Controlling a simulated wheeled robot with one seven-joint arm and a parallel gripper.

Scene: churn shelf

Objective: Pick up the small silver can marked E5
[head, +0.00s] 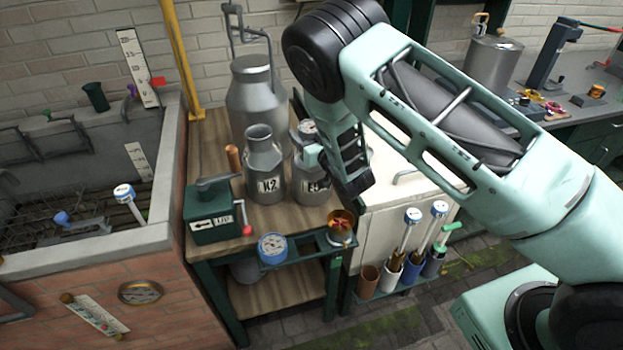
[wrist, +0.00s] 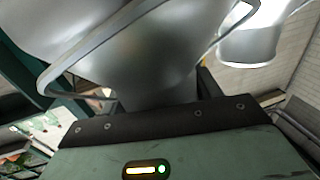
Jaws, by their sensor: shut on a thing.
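A small silver can (head: 312,188) stands on the wooden shelf top, its label starting with E; the second character is hard to read. My gripper (head: 318,158) reaches down to its upper right side and is shut on it. My gripper hides part of the can's neck and right side. In the wrist view the silver metal of the can (wrist: 130,70) fills the middle, close against my gripper; the fingertips are hidden there. I cannot tell any gap between can and shelf.
A silver can marked H2 (head: 265,170) stands close on the left, and a large silver churn (head: 254,100) behind. A green box with a red-knobbed crank (head: 213,212) is at front left. A blue-rimmed gauge (head: 272,248) and a brass valve piece (head: 341,226) sit at the front edge.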

